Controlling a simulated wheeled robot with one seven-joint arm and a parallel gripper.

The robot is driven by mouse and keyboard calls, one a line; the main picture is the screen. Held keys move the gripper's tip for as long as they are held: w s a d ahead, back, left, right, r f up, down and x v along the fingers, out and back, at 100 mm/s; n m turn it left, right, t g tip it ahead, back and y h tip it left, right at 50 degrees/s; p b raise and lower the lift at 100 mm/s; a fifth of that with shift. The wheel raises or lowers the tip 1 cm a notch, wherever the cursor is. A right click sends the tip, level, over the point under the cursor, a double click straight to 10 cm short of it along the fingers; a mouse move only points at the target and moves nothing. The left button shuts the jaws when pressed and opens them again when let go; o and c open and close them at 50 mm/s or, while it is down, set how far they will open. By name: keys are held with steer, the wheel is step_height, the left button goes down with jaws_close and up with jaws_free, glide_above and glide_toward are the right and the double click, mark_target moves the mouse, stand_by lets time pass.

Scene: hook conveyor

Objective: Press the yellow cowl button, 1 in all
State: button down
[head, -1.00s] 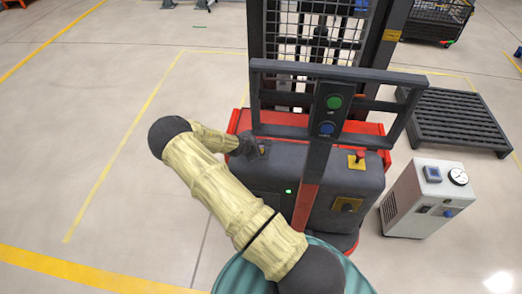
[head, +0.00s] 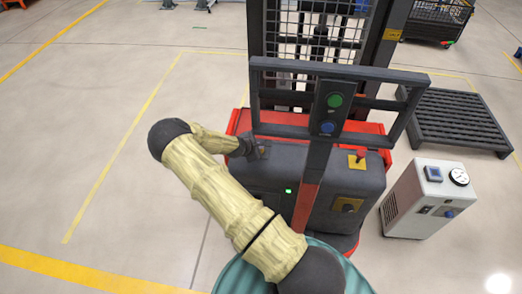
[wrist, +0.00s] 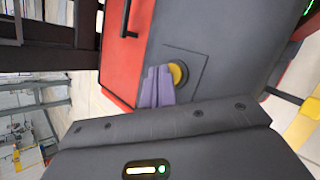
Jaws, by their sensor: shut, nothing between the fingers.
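The yellow cowl button (wrist: 178,74) is a round cap in a dark ring on the grey cowl, seen in the wrist view. The dark grey cowl (head: 285,165) of the red truck shows in the head view, where my gripper covers the button. My gripper (wrist: 160,71) is shut and empty, its purple fingertips overlapping the button's left edge in the wrist view. I cannot tell whether they touch it. In the head view my gripper (head: 259,151) is at the cowl's top left.
A post with a green button (head: 334,101) and a blue button (head: 327,128) rises over the cowl. A red knob (head: 361,153) stands on the cowl's right. A white cabinet (head: 428,200) and a dark pallet (head: 455,118) are at right. The left floor is clear.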

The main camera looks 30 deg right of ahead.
steer(key=shift+f+b, duration=0.35)
steer(key=shift+f, duration=0.1)
stand_by(0.4)
steer(key=shift+r, duration=0.1)
steer(key=shift+r+p, duration=0.5)
steer(key=shift+r, duration=0.25)
steer(key=shift+r+p, duration=1.6)
steer(key=shift+r, duration=0.95)
